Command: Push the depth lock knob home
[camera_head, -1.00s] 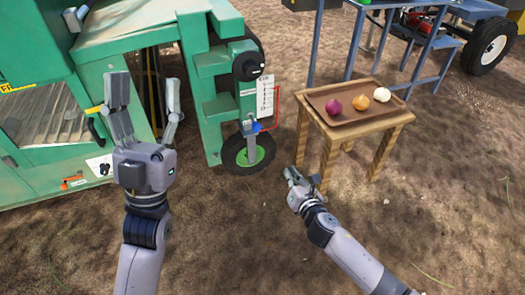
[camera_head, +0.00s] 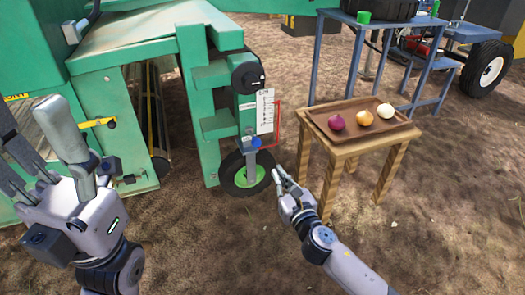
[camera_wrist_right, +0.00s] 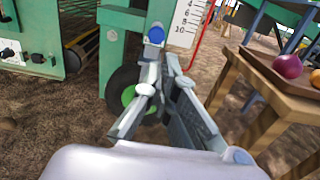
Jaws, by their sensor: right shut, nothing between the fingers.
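The small blue knob (camera_head: 256,142), which I take as the depth lock knob, sits on a grey bracket below the scale plate (camera_head: 265,111) on the green machine. It also shows in the right wrist view (camera_wrist_right: 156,35), just beyond the fingertips in the picture. My right gripper (camera_head: 278,173) is shut and empty, below and to the right of the knob, apart from it in the head view. How far in the knob sits is too small to tell. My left gripper (camera_head: 32,122) is open and empty at the far left, in front of the machine.
A wooden table (camera_head: 354,148) with a brown tray (camera_head: 343,133) holding several onions stands right of the knob. A wheel with a green hub (camera_head: 246,180) stands below. Bare soil lies in front.

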